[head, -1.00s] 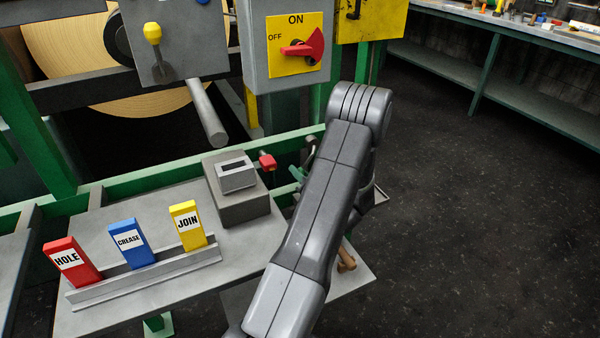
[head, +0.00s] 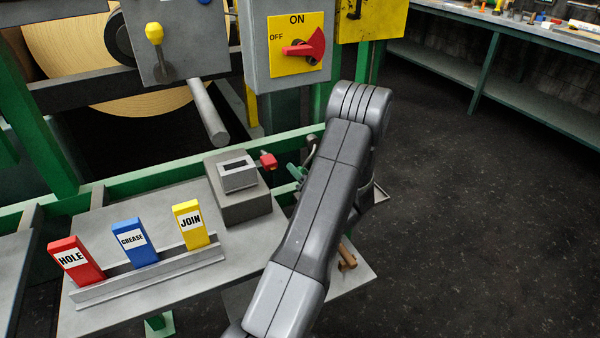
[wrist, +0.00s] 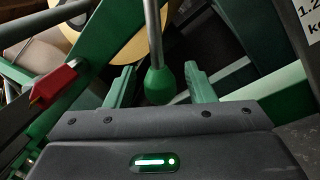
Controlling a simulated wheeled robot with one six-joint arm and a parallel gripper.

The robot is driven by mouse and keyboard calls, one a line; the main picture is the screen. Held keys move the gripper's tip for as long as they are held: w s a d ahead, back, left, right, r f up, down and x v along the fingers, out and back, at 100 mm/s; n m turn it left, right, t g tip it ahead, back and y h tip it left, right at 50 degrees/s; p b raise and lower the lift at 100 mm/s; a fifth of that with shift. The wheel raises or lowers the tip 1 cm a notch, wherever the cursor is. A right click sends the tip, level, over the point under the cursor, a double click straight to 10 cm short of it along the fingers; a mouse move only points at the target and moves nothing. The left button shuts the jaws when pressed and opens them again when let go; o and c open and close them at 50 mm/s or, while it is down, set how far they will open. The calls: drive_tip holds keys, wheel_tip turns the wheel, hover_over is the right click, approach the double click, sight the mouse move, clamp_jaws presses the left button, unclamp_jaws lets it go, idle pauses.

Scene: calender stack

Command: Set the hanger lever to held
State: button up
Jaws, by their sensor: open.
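A metal lever rod with a green ball knob (wrist: 160,85) shows in the wrist view. The knob sits between the two green fingers of my gripper (wrist: 161,84), with gaps visible on both sides. My gripper is open. In the head view my forearm hides most of the gripper and the lever; a small green part (head: 297,172) shows just left of the arm, and I cannot tell whether it is a finger or the knob. Another lever with a yellow knob (head: 154,33) stands on a grey panel at upper left. No "held" marking is readable.
A red-tipped part (head: 268,160) sticks out beside a grey block (head: 238,196); a red part (wrist: 54,82) also shows left of my gripper in the wrist view. An ON/OFF switch box (head: 294,45) is above. Labelled tags stand in a rail (head: 150,280). Floor at right is clear.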

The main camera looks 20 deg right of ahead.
sight(310, 158)
drive_tip(key=o, duration=0.5)
drive_tip(key=r+p, duration=0.1)
drive_tip(key=r, duration=0.4)
drive_tip(key=r+p, duration=0.1)
drive_tip(key=r, duration=0.3)
drive_tip(key=shift+w+d+r, duration=0.1)
drive_tip(key=shift+w+r, duration=0.1)
drive_tip(key=shift+r, duration=0.2)
drive_tip(key=shift+o, duration=1.1)
drive_tip(key=shift+r, duration=0.3)
drive_tip(key=shift+s+f, duration=0.25)
drive_tip(key=shift+f, duration=0.35)
drive_tip(key=shift+v, duration=1.8)
drive_tip(key=shift+s+f, duration=0.1)
drive_tip(key=shift+s, duration=0.8)
drive_tip(key=c, duration=0.7)
drive_tip(key=v, duration=1)
drive_tip(key=shift+s+f, duration=0.3)
drive_tip(key=shift+f, duration=0.1)
